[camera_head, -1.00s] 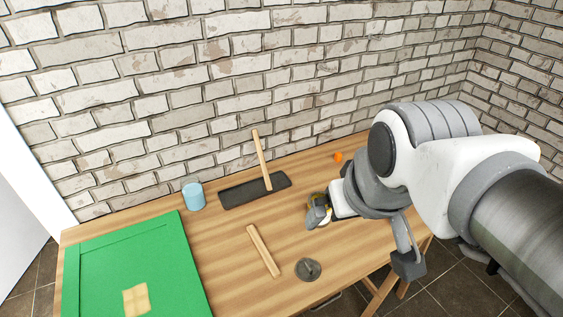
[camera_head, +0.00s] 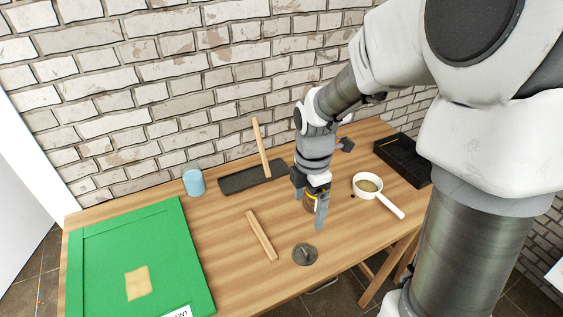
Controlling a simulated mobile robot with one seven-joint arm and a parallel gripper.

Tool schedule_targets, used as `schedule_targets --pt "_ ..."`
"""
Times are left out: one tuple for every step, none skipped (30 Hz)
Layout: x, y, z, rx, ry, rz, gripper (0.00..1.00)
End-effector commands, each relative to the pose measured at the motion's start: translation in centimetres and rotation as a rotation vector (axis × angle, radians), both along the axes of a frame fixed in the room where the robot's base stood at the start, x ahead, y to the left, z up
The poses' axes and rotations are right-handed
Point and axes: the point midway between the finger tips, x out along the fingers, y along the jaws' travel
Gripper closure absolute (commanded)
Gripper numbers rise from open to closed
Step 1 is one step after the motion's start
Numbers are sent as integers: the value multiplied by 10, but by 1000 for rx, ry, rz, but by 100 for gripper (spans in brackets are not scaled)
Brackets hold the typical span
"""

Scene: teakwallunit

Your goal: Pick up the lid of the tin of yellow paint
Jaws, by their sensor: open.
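My gripper (camera_head: 316,207) points down over the wooden table, right of its middle. It is open. A tin with yellow on it (camera_head: 309,202) stands right at the fingers and is mostly hidden by them. I cannot tell whether the fingers touch it or whether a lid is on it. A round dark grey disc with a small raised part (camera_head: 304,256) lies flat on the table, nearer than the gripper. It looks like a lid, but I cannot tell whether it belongs to the tin.
A wooden stick (camera_head: 261,236) lies left of the gripper. A green panel (camera_head: 190,235) fills the left. At right are a white pan (camera_head: 369,184) and a black tray (camera_head: 405,160).

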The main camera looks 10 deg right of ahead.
Motion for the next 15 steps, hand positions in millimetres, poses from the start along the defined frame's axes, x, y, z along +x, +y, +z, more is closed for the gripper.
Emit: schedule_targets --pt "1 0 -4 4 7 23 0" --pt "2 1 -6 6 9 33 0" --pt "2 1 -9 8 11 43 0" --pt "2 1 -13 8 12 47 0" --pt "2 1 -17 9 12 49 0" --pt "1 1 -23 8 14 50 0" --pt "1 1 -30 8 14 50 0" --pt "1 1 -36 8 15 49 0" --pt "1 1 -45 8 14 48 0" --pt "1 1 -52 9 15 48 0" --pt "1 1 -59 8 15 48 0" --pt "1 1 -68 8 16 48 0" --pt "1 1 -75 8 15 47 0" --pt "1 1 -81 8 15 48 0" --pt "1 1 -90 8 14 48 0"
